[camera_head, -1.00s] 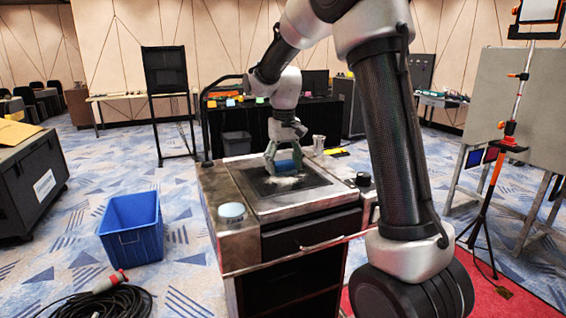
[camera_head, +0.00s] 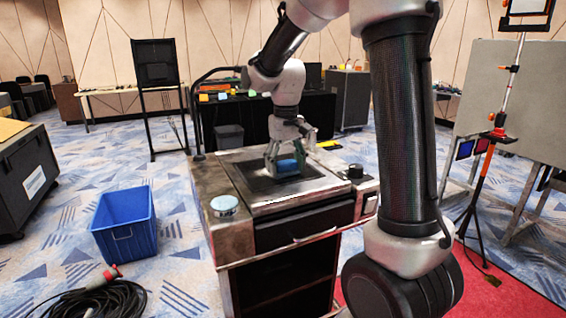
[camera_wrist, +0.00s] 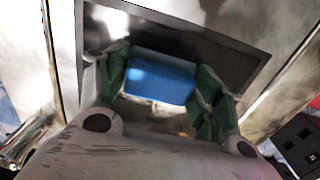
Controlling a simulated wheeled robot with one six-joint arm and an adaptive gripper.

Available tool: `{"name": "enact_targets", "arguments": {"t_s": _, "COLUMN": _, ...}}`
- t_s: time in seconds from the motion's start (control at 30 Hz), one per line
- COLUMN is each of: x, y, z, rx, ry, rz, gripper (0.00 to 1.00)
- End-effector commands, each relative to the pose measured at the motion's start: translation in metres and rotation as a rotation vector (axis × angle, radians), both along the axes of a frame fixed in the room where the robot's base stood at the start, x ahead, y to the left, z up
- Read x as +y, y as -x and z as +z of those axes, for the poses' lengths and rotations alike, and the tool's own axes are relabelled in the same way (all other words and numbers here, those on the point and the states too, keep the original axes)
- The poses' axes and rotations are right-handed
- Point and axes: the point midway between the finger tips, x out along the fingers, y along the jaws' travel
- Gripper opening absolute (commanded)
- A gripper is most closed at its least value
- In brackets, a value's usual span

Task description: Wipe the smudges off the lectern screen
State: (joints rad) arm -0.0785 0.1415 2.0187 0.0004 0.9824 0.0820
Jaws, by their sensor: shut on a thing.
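My gripper (camera_head: 287,153) has green fingers and is shut on a blue block-like wiping pad (camera_head: 288,166). The pad also shows in the wrist view (camera_wrist: 160,80), gripped between both fingers. The dark lectern screen (camera_head: 262,184) is set in the metal top of the lectern (camera_head: 232,192). The pad is over the screen and looks to be at its surface; I cannot tell whether it touches. In the wrist view the screen (camera_wrist: 215,58) shows grey with soft pale patches, which may be smudges or reflections. The pad and fingers hide part of it.
A light blue round container (camera_head: 225,205) stands on the lectern's left front corner. A blue bin (camera_head: 124,226) and coiled cable (camera_head: 95,298) lie on the floor to the left. An orange stand (camera_head: 480,180) is at right.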

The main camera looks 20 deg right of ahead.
Motion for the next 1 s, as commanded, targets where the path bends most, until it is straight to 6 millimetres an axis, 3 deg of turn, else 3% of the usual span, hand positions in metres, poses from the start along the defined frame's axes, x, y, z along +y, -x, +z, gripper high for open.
{"name": "enact_targets", "arguments": {"t_s": 0.33, "x": 0.000, "y": 0.022, "z": -0.002, "rx": -0.001, "ry": 0.000, "rz": 0.000, "gripper": 0.47}}
{"name": "enact_targets", "arguments": {"t_s": 0.7, "x": 0.022, "y": 0.022, "z": 0.000, "rx": 0.000, "ry": 0.000, "rz": 0.001, "gripper": 0.47}}
{"name": "enact_targets", "arguments": {"t_s": 1.0, "x": 0.023, "y": 0.006, "z": -0.001, "rx": 0.000, "ry": 0.000, "rz": -0.001, "gripper": 0.47}}
